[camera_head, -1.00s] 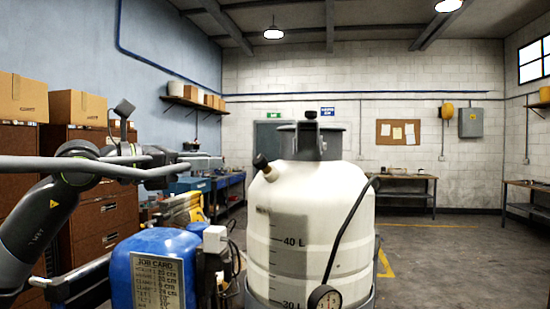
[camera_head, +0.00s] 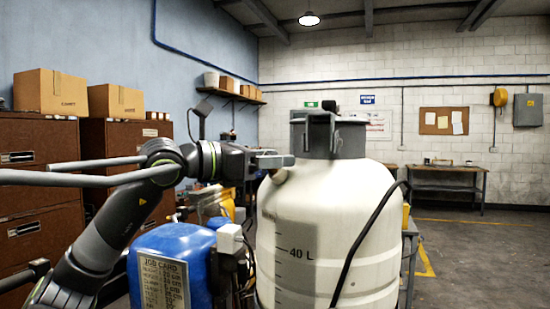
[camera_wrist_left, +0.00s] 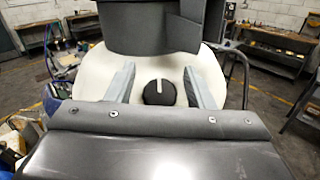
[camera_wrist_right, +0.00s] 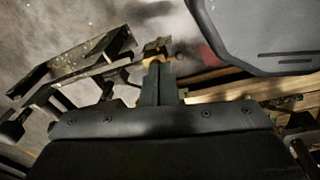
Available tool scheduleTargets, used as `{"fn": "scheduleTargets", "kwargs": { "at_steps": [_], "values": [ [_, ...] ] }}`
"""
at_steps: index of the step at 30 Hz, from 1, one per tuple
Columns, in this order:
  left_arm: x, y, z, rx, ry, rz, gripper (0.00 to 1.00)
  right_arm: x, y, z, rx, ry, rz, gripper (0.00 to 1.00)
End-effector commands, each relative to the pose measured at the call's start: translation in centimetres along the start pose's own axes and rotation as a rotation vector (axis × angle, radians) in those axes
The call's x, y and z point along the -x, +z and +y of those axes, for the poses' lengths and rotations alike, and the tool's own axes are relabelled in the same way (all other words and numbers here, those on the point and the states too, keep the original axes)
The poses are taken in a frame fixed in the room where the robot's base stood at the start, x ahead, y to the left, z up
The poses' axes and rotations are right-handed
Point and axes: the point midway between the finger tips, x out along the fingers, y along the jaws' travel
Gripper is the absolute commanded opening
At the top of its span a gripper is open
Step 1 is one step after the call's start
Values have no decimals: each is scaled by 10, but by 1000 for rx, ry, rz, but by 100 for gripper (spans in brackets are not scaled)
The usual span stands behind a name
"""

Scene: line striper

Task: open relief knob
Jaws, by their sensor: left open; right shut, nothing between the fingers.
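The relief knob (camera_wrist_left: 158,92) is black and round with a white pointer line, on the shoulder of the white tank (camera_head: 335,225). In the left wrist view it lies between the two fingers of my open left gripper (camera_wrist_left: 160,86), with a gap on each side. In the head view the left gripper (camera_head: 279,161) is at the tank's upper left shoulder, and its fingers mostly hide the knob. My right gripper (camera_wrist_right: 157,82) is shut and empty in the right wrist view, away from the knob; it does not show in the head view.
The tank's dark lid and handle (camera_head: 318,135) stand close beside the left fingers. A black hose (camera_head: 355,240) runs down the tank. A blue motor unit (camera_head: 190,255) with a job card is below my left arm. Brown cabinets (camera_head: 115,165) stand at the left.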

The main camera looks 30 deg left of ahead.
Motion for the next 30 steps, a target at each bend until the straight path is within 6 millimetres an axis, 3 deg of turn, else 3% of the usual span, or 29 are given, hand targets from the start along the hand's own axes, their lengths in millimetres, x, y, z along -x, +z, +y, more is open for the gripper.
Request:
{"fn": "scheduleTargets", "kwargs": {
  "at_steps": [2,12,23,30],
  "values": [
    [0,0,0,0,0,0,45,0,0,0,0,-1,0,0],
    [0,0,0,1,-1,0,4,0,-4,4,3,5,6,0],
    [0,0,0,-47,-48,2,4,2,-5,8,5,10,8,0],
    [0,1,-2,-170,-160,6,4,7,-6,9,5,9,9,0]
  ]
}}
